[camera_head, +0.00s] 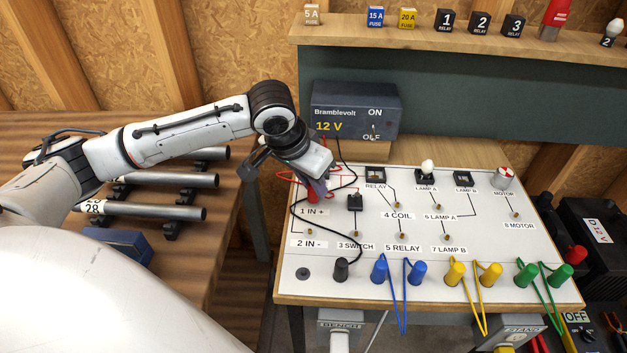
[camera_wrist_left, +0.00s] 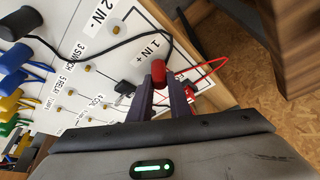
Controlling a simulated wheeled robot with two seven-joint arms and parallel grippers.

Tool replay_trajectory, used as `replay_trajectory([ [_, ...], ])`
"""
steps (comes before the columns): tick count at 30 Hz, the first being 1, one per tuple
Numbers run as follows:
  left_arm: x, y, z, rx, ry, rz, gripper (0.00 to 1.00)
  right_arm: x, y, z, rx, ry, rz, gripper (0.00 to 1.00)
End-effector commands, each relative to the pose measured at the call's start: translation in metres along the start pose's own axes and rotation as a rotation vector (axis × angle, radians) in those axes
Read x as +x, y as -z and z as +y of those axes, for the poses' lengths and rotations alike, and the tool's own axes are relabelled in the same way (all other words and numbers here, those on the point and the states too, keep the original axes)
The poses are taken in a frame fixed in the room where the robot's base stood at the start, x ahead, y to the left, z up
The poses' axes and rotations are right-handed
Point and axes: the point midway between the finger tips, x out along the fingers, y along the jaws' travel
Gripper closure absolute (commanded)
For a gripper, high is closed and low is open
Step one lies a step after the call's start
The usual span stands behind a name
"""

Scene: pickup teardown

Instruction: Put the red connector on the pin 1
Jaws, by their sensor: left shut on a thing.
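My left gripper (camera_head: 315,186) is shut on the red connector (camera_head: 313,195), just above the 1 IN+ label (camera_head: 312,211) on the white board. In the left wrist view the red connector (camera_wrist_left: 180,79) sits at the dark fingertips (camera_wrist_left: 168,84), beside the 1 IN+ label (camera_wrist_left: 150,48). A red wire runs from it. Pin 1 is hidden by the connector and gripper, and I cannot tell whether the connector touches it. My right gripper is not in view.
The black connector (camera_head: 341,268) and several blue, yellow and green ones stand along the board's (camera_head: 470,285) front. A black cable loops across the board's left side near my gripper. The 12 V supply (camera_head: 352,112) stands behind. Metal tubes (camera_head: 150,211) lie at left.

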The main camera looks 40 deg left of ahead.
Motion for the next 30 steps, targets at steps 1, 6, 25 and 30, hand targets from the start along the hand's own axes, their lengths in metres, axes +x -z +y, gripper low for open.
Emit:
replay_trajectory([
  [1, 0.001, -0.001, 0.000, 0.000, 0.000, -0.001, 1.00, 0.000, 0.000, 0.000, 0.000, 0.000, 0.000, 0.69],
  [6, 0.005, -0.002, 0.000, 0.000, 0.001, -0.001, 1.00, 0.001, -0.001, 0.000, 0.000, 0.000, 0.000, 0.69],
  [25, 0.006, -0.003, 0.000, 0.000, 0.000, -0.001, 0.61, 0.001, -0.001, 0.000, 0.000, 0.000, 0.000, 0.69],
  [30, -0.004, -0.002, 0.000, 0.001, -0.001, 0.002, 0.61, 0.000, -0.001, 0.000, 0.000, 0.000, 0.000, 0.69],
])
